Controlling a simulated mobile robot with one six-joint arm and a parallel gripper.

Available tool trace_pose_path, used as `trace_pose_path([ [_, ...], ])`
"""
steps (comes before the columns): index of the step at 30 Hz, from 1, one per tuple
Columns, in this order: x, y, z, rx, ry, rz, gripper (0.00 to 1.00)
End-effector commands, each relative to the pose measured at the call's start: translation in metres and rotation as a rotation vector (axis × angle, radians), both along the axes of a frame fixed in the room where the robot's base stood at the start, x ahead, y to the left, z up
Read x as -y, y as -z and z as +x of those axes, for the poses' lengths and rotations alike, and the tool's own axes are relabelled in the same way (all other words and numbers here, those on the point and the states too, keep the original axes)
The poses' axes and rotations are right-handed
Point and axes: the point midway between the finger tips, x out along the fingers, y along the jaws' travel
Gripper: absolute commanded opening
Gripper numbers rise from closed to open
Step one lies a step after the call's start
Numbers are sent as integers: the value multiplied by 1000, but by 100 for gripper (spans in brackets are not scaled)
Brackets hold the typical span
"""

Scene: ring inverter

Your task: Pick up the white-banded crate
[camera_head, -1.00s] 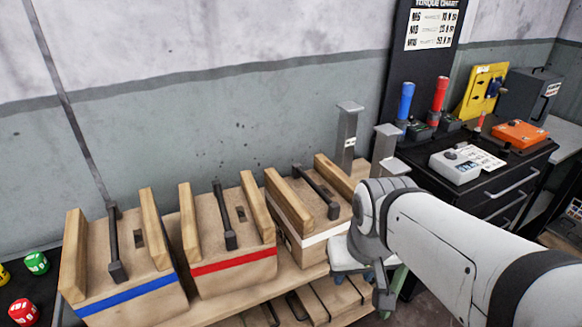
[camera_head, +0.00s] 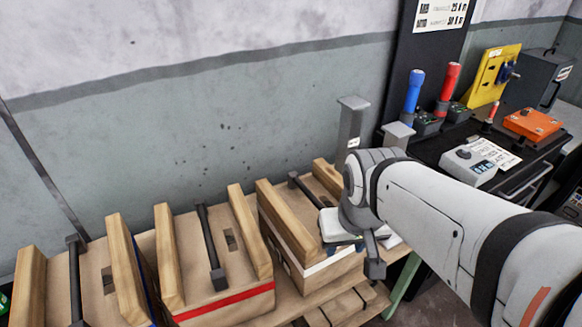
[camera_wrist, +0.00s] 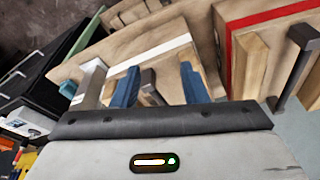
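The white-banded crate (camera_head: 275,238) is the rightmost of three crates on the wooden bench. It has two wooden rails and a dark bar handle (camera_head: 301,186) between them. My gripper (camera_wrist: 158,80) is at this crate's right side in the head view, where my wrist covers part of the crate. In the wrist view the white band (camera_wrist: 150,58) shows beyond my two blue fingers. The fingers are apart, with the dark handle (camera_wrist: 148,84) appearing between them. I cannot tell whether they touch it. The fingertips are mostly hidden in the head view.
A red-banded crate (camera_head: 238,296) stands close on the left, with a blue-banded crate (camera_head: 95,285) beyond it. A grey post (camera_head: 350,125) and a shorter one (camera_head: 397,137) stand behind the white-banded crate. A black cabinet with tools is at the right. The wall is close behind.

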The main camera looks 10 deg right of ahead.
Motion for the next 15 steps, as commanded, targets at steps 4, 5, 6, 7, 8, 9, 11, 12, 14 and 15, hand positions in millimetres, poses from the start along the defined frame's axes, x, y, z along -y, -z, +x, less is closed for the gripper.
trace_pose_path([
  [4,0,0,0,0,0,0,40],
  [5,0,0,0,0,0,0,40],
  [6,0,0,1,-1,-1,0,40],
  [7,0,-1,2,-2,-3,-2,40],
  [8,0,-2,4,-5,-6,-5,40],
  [9,0,-3,8,-10,-13,-9,40],
  [11,0,-6,18,-21,-25,-21,40],
  [12,0,-9,27,-30,-37,-33,40],
  [14,-1,-12,44,-47,-67,-53,40],
  [15,-1,-13,58,-61,-92,-69,40],
])
